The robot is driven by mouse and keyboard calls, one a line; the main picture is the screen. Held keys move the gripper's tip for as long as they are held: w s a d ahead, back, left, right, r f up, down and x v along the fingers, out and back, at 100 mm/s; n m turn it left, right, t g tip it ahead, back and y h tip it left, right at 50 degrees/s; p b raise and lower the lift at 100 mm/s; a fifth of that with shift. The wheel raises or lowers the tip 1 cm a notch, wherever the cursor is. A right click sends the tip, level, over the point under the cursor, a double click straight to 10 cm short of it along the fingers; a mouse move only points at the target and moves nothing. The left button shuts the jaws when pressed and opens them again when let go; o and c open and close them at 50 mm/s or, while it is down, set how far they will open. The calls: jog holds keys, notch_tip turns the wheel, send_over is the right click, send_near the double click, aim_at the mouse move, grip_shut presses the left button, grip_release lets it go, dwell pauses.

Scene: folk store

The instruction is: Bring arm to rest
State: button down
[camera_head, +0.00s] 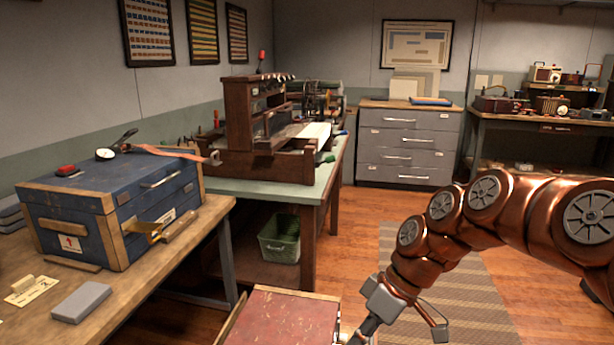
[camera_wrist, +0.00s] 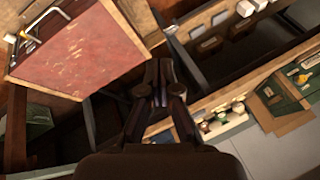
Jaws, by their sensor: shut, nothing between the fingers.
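My arm, copper-coloured with grey joint caps, reaches in from the right edge in the head view and bends down toward the bottom middle. My gripper (camera_head: 362,339) is at the bottom edge there, beside a red-topped box, and its tips are cut off by the frame. In the wrist view my gripper (camera_wrist: 160,92) shows with its dark fingers together and nothing between them. It points down over wooden compartments next to the red panel.
The red-topped box (camera_head: 283,318) lies close left of my gripper. A blue case (camera_head: 75,215) stands on the left workbench (camera_head: 150,290). A green-topped table (camera_head: 215,184) with a wooden loom (camera_head: 255,130) is behind. A grey drawer cabinet (camera_head: 408,145) is at the back.

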jog(key=s+d+r+m+h+p, duration=0.2)
jog(key=s+d+r+m+p, duration=0.1)
jog(key=s, duration=0.4)
jog(key=s+d+r+m+h+p, duration=0.2)
jog(key=s+d+r+m+p, duration=0.1)
jog(key=s+r+p, duration=0.3)
jog(key=s+d+r+m+h+p, duration=0.2)
jog(key=s+d+r+m+p, duration=0.1)
jog(key=s+p, duration=0.5)
jog(key=shift+s+d+r+m, duration=0.25)
jog(key=shift+s+r+m, duration=0.25)
jog(key=shift+r+m, duration=0.45)
